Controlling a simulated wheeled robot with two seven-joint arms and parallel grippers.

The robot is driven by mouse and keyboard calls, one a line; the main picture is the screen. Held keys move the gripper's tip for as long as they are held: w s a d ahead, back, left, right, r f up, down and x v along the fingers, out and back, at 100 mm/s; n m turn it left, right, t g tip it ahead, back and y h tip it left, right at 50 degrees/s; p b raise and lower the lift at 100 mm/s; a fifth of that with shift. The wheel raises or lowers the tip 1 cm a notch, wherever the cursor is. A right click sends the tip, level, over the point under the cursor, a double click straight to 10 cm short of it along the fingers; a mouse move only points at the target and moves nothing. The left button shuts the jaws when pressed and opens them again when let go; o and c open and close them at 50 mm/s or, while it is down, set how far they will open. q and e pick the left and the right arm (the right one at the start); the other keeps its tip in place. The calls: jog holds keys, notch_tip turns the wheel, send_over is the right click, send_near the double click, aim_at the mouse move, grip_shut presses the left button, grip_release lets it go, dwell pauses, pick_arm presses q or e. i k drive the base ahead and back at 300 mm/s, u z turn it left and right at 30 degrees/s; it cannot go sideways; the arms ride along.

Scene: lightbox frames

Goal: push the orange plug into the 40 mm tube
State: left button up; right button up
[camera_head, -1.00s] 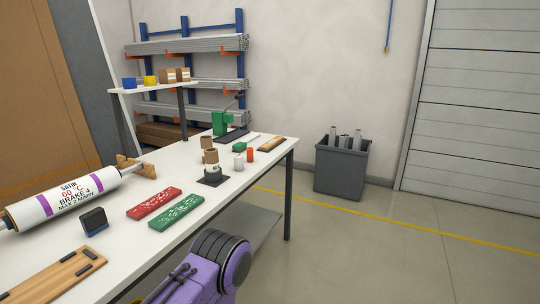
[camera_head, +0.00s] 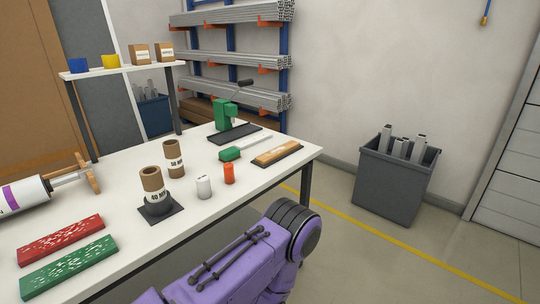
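The orange plug (camera_head: 229,173) stands upright on the white table near its front edge, just right of a white plug-like cylinder (camera_head: 204,186). A brown tube with a white band marked 40 MM (camera_head: 154,186) stands upright on a dark square base (camera_head: 172,212). A second brown tube with a white label (camera_head: 174,158) stands behind it, its marking too small to read surely. The orange plug is apart from both tubes. A purple arm of mine crosses the lower middle of the view, below the table's front edge. Neither gripper shows.
A green brush (camera_head: 230,154), a wooden block on a dark mat (camera_head: 277,153) and a green press (camera_head: 226,114) are towards the table's far right. Red (camera_head: 60,240) and green (camera_head: 70,268) boards lie front left. A grey bin (camera_head: 393,183) stands on the floor at right.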

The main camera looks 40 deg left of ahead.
aim_at(151, 178)
jog(key=i, duration=3.15)
jog(key=u, duration=4.75)
